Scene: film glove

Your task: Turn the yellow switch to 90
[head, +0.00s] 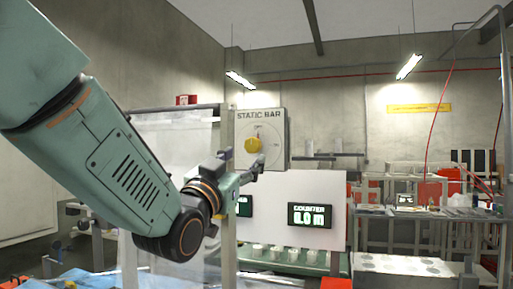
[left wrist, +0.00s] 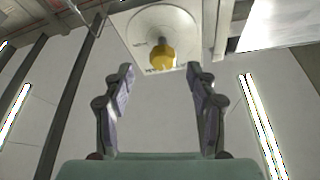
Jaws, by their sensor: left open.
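The yellow switch (head: 253,145) is a round knob on a pale square panel (head: 276,122) headed "STATIC BAR", with a dial around it. In the left wrist view the yellow switch (left wrist: 162,56) shows just beyond the fingertips, centred between them, and the panel appears upside down. My left gripper (head: 241,164) is in front of the panel's lower part, its fingers spread. The left wrist view shows the gripper (left wrist: 160,76) open and empty, with the switch apart from both fingers. The dial marks are too small to read. My right gripper is not in view.
A white board with a counter display (head: 310,215) reading "0.0 m" stands below right of the panel. A clear plastic sheet (head: 180,150) hangs at the left. White cups stand on a green surface (head: 285,266) below. Racks and benches (head: 430,215) fill the right.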

